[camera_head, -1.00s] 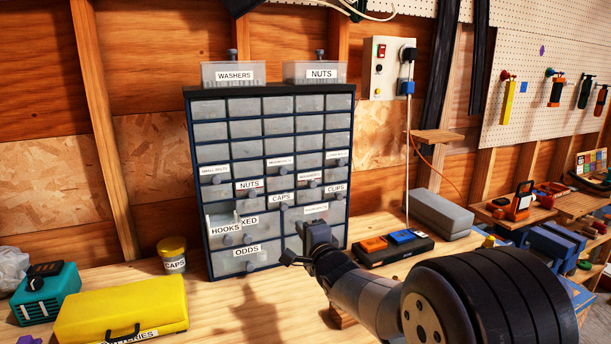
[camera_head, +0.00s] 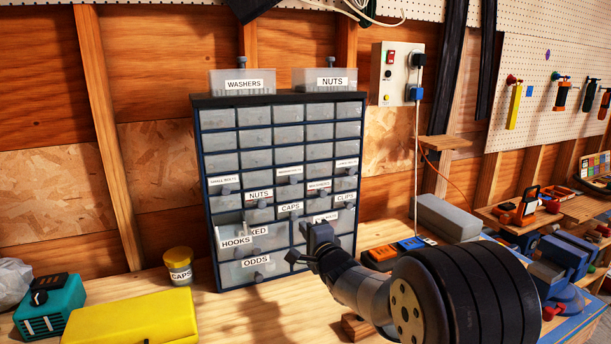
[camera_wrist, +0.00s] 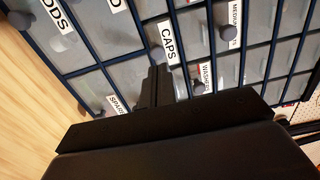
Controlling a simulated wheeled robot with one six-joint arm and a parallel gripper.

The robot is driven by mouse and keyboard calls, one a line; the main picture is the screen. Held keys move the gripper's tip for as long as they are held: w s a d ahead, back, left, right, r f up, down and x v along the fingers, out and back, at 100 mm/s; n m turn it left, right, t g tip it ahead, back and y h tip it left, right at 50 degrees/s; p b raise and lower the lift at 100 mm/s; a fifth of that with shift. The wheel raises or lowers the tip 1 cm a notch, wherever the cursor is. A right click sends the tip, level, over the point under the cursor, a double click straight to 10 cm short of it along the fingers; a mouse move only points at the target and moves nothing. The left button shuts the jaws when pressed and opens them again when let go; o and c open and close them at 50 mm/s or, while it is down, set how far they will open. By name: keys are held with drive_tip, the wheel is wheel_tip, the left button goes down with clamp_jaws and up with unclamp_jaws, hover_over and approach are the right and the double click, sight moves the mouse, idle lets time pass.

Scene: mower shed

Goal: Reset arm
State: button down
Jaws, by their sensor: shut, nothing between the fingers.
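My arm reaches in from the lower right in the head view. My gripper (camera_head: 312,240) is shut and empty in front of the lower right part of the drawer cabinet (camera_head: 198,165). The wrist view shows its dark fingers (camera_wrist: 157,85) together, near the drawer labelled CAPS (camera_wrist: 169,42). I cannot tell whether the fingers touch a drawer. The gripper hides part of the lower right drawers. A drawer labelled HOOKS (camera_head: 236,242) looks pulled out a little at the lower left of the cabinet.
Boxes labelled WASHERS (camera_head: 243,84) and NUTS (camera_head: 331,82) stand on the cabinet. A yellow case (camera_head: 135,318), a teal device (camera_head: 52,310) and a CAPS jar (camera_head: 178,266) are to the left. A charger with orange and blue parts (camera_head: 400,248) and a grey box (camera_head: 445,218) are to the right.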

drive_tip(key=b+v, duration=0.1)
drive_tip(key=v, duration=2)
drive_tip(key=shift+s+b, duration=0.2)
drive_tip(key=shift+b, duration=0.2)
drive_tip(key=shift+a+f, duration=0.1)
drive_tip(key=shift+f, duration=0.05)
